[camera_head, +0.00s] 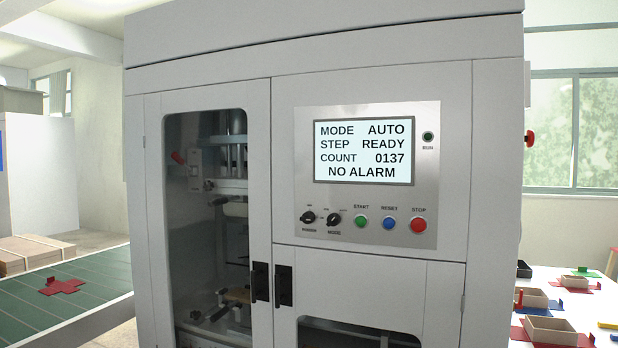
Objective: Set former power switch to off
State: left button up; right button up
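The box former (374,75) is a tall light-grey cabinet filling the middle of the head view. Its control panel (300,150) is on the front right. The power switch (308,217) is a black rotary knob at the panel's lower left. The similar mode knob (334,219) is just right of it. The knob labels are too small to read surely, so I cannot tell the switch's position. The lit screen (363,152) reads MODE AUTO, STEP READY, COUNT 0137, NO ALARM. Neither of my grippers shows in this view.
Green start (361,222), blue reset (388,223) and red stop (418,225) buttons sit right of the knobs. Two black door handles (272,284) stick out below. A green conveyor (90,290) is at left. A white table (575,310) with open boxes is at right.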

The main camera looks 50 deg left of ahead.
aim_at(308, 218)
jog(key=u, duration=1.45)
